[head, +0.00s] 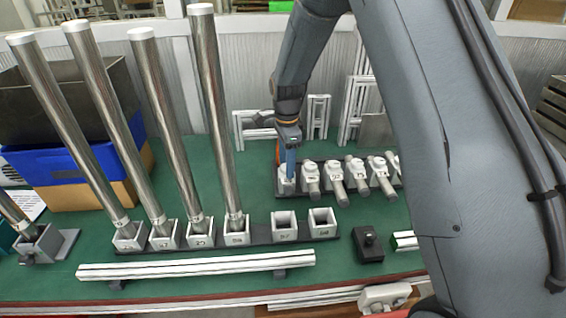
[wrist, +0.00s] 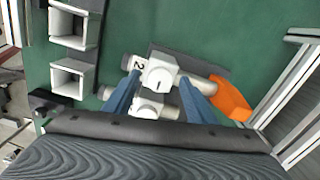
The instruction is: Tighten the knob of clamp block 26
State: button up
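Several grey-white clamp blocks with round knobs stand in a row on a dark strip. My gripper (head: 287,165) reaches down at the left-end clamp block (head: 286,182). Finger contact is not clear.
Tall metal tubes (head: 217,110) stand in square sockets at left. Two sockets (head: 285,226) are empty. A long rail (head: 195,267) lies in front. A black block (head: 369,245) sits at right. An orange piece (wrist: 231,98) shows beside the right finger. Aluminium frames (head: 318,117) stand behind.

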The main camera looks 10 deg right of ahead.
jog(key=shift+r, duration=0.1)
notch_tip(320, 180, up, 8)
jog(key=shift+f+b, duration=0.2)
jog(key=shift+b, duration=0.75)
jog(key=s+d+n, duration=0.5)
jog(key=s+n, duration=0.3)
jog(key=s, duration=0.5)
jog(key=s+d+n, duration=0.6)
jog(key=s+n, duration=0.1)
jog(key=s, duration=0.6)
jog(key=shift+s+d+n+t, duration=0.15)
jog(key=shift+s+n+t, duration=0.25)
